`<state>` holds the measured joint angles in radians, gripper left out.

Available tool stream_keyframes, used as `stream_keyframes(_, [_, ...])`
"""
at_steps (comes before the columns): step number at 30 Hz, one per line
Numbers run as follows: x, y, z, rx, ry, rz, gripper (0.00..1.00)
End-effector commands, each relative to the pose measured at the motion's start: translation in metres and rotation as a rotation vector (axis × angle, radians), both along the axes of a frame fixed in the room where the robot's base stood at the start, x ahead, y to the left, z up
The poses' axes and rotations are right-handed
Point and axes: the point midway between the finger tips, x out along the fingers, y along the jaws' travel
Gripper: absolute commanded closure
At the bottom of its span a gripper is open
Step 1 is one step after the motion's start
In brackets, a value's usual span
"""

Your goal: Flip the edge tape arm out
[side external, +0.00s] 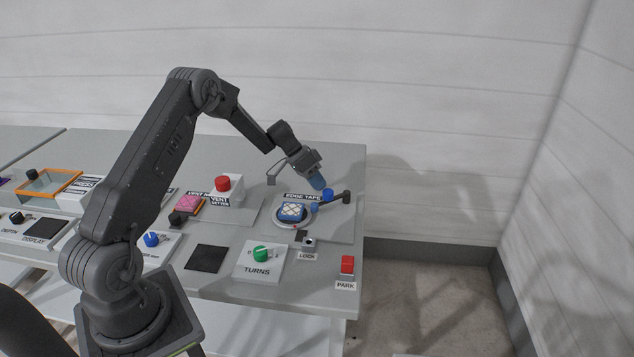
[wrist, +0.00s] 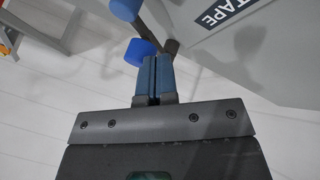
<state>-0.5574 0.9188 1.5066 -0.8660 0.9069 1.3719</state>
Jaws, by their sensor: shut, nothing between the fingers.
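The edge tape arm (side external: 338,200) is a dark bar at the back right of the bench, under the EDGE TAPE label (side external: 302,196). It has a blue knob (side external: 327,194) and a blue roller end near a round plate (side external: 279,219) holding a blue-and-white patterned block (side external: 292,211). My gripper (side external: 320,187) is shut and empty, its blue fingertips just above and left of the knob. In the wrist view the fingertips (wrist: 154,60) are beside the blue knob (wrist: 140,52), overlapping its edge; I cannot tell whether they touch. The dark bar (wrist: 171,46) shows just beyond them.
A LOCK switch (side external: 309,243) and red PARK button (side external: 347,264) sit in front. A green TURNS knob (side external: 261,254) and red vent button (side external: 222,184) are to the left. The bench's right edge is close to the tape arm, with open floor beyond.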

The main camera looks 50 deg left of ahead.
Motion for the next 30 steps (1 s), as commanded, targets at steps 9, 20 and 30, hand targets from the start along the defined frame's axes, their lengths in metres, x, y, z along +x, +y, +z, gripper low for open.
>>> stream_keyframes(9, [-0.002, -0.004, 0.000, -0.002, 0.000, 0.053, 1.00])
stream_keyframes(20, [-0.005, -0.011, 0.001, -0.002, 0.000, 0.125, 1.00])
stream_keyframes(30, [-0.012, -0.032, 0.000, -0.001, 0.002, 0.363, 1.00])
